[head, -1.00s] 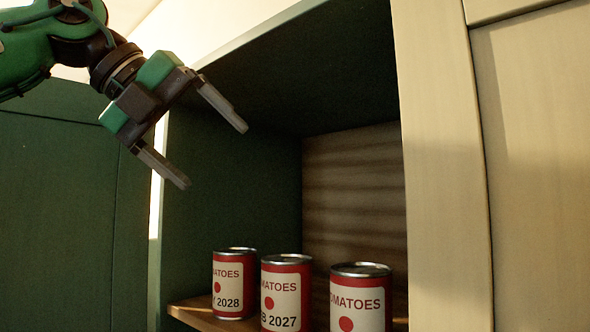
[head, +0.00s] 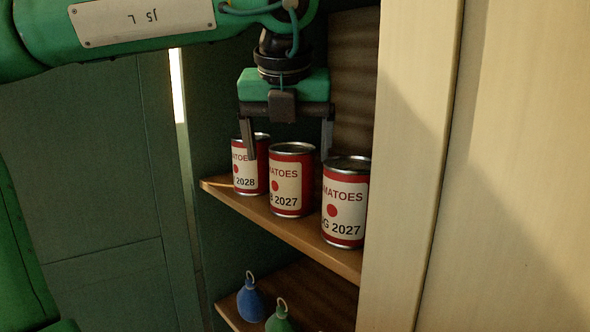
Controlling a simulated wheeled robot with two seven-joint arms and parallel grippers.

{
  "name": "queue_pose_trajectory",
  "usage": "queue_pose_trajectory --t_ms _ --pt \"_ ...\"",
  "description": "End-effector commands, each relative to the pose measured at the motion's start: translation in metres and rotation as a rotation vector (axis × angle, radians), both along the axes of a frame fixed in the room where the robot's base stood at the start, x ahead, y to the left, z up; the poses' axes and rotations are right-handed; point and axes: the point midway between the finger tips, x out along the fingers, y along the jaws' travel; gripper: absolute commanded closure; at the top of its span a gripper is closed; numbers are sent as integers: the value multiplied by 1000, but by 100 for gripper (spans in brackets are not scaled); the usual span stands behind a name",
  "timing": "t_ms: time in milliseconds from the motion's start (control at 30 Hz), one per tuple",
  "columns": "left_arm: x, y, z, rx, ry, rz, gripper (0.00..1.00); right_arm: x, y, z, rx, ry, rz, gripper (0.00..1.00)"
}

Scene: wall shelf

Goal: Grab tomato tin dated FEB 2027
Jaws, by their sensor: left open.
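Three red tomato tins with cream labels stand upright in a row on the wooden shelf. The middle tin (head: 291,181) reads "B 2027", the start of its month being turned out of sight. The left tin (head: 243,180) reads "2028" and is partly hidden by a finger. The right tin (head: 344,206) reads "G 2027". I cannot tell whether a finger touches any tin. My right gripper is out of view.
The wooden shelf (head: 290,233) has a cream cabinet panel (head: 415,170) close on its right and a dark green wall on its left. A lower shelf (head: 318,290) holds a blue object (head: 250,301) and a green object (head: 279,320), each with a ring on top.

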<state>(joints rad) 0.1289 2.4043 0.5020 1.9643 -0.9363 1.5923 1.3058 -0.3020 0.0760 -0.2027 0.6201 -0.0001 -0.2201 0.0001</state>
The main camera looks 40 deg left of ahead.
Motion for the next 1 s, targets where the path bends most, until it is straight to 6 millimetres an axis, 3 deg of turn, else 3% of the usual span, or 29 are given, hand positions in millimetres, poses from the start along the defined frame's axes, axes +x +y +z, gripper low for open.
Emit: queue_pose_trajectory --t_ms 400,767,1000 --pt "15 5 -38 -3 4 -2 13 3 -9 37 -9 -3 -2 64" --pt "18 8 -51 -1 -1 -1 13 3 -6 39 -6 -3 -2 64" --pt "18 8 -50 -1 -1 -1 57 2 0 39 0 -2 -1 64"
